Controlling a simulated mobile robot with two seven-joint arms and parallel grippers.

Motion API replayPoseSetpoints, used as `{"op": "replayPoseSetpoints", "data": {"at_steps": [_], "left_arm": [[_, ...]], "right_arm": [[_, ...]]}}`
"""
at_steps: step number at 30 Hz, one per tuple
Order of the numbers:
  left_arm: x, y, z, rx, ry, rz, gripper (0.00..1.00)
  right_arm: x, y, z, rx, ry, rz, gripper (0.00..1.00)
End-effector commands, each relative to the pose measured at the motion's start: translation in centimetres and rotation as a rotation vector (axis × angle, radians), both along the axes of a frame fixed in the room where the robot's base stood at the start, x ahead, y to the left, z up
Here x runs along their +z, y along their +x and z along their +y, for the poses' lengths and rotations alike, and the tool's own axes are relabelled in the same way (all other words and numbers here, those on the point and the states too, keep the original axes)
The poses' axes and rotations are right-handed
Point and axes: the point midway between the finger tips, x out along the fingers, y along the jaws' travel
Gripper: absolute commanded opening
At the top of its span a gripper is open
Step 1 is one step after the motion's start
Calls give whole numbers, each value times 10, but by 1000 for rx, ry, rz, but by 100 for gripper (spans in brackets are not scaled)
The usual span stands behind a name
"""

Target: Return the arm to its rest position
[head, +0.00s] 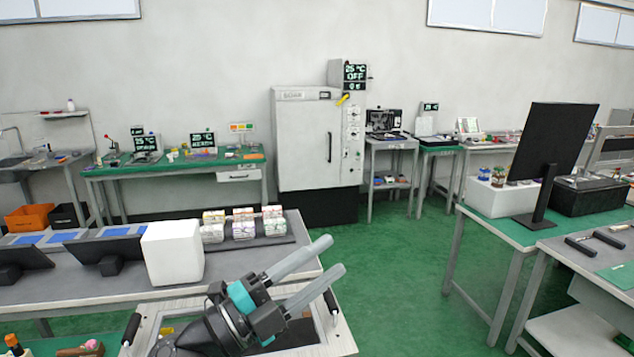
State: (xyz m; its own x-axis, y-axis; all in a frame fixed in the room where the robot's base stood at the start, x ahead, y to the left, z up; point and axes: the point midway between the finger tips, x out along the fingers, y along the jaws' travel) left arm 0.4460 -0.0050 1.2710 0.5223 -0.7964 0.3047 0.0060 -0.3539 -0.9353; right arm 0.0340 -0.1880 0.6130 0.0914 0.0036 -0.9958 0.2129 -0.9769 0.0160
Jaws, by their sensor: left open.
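My left gripper (322,268) shows in the lower middle of the head view. Its two grey fingers are spread apart, point up and to the right, and hold nothing. A teal band circles part of the gripper body. The gripper appears in front of a grey-topped bench and over a framed tray (338,335) with black handles. The gripper and wrist hide part of that tray. My right gripper is not in the head view.
A dark monitor (556,150) stands on the green-topped table (490,228) at right. A tall white cabinet (305,145) is at the back. Green floor (395,275) is clear between the benches.

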Motion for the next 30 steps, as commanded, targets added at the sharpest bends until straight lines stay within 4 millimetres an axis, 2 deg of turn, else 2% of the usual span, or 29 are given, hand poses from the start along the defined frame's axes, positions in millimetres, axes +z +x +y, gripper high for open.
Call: {"op": "replayPoseSetpoints", "data": {"at_steps": [4,7,11,14,17,20,21,24,27,30], "left_arm": [[1,13,37,208,-242,152,50],[-15,21,68,360,-373,283,50],[-52,21,108,560,-504,485,50],[-92,11,135,707,-575,664,50],[-137,-10,157,848,-617,860,50],[-183,-42,171,975,-631,1069,50],[-201,-58,175,1021,-628,1155,50],[-237,-99,179,1115,-608,1359,50],[-263,-139,178,1179,-571,1536,50],[-281,-177,175,1224,-527,1691,50]], "right_arm": [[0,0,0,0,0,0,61],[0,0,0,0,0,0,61],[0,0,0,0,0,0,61],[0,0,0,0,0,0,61],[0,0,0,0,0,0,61],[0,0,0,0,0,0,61],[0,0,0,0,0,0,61],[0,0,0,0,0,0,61],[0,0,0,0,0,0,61],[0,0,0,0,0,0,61]]}}
